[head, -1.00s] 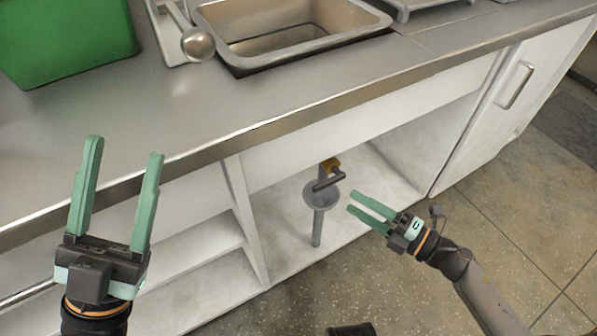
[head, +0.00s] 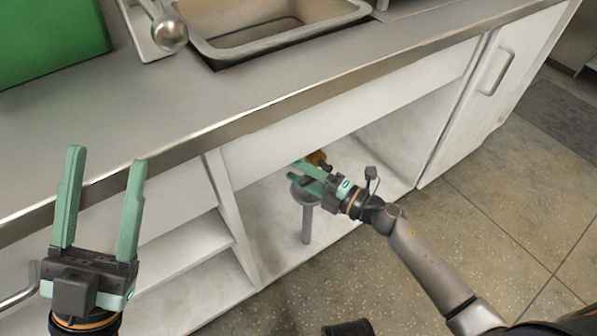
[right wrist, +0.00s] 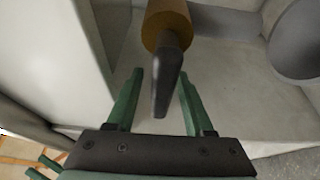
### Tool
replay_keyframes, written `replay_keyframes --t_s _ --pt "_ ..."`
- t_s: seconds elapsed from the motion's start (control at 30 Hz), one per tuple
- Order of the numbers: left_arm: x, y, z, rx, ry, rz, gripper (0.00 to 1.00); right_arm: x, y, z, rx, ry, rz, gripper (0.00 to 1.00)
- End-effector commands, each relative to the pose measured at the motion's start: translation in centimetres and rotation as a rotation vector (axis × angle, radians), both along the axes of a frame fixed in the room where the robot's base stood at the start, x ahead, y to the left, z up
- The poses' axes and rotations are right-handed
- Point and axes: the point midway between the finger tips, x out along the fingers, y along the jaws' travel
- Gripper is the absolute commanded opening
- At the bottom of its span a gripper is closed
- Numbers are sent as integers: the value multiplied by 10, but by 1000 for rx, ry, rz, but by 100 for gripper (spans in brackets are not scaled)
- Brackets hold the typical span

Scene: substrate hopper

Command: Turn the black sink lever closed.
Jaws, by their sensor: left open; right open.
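The black lever (right wrist: 169,78) hangs from an orange-brown valve body (right wrist: 166,22) in the right wrist view. In the head view the valve body (head: 317,158) shows under the sink, and my gripper hides most of the lever. My right gripper (head: 291,171) is open inside the cabinet opening. In the right wrist view its two green fingers (right wrist: 160,76) stand on either side of the lever, with visible gaps. My left gripper (head: 108,156) is open and empty, at the left by the counter's front edge.
A grey drain pipe (head: 306,222) stands in the cabinet below my right gripper. The steel counter (head: 230,95) holds a sink basin (head: 285,38) and a green bin (head: 45,40). A white divider (head: 232,215) and shelves lie left of the opening. A closed door (head: 492,105) is at right.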

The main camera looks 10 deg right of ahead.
Motion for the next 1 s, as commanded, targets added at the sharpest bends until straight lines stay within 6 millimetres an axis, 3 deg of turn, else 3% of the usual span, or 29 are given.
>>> replay_keyframes --t_s 0.2,0.67,1.0 --pt "0 0 0 0 0 -1 59 0 0 0 1 1 0 50" --pt "0 -1 0 1 -1 -2 59 0 0 0 0 0 0 0" --pt "0 -1 0 0 -1 -3 59 0 0 0 -1 1 0 0"
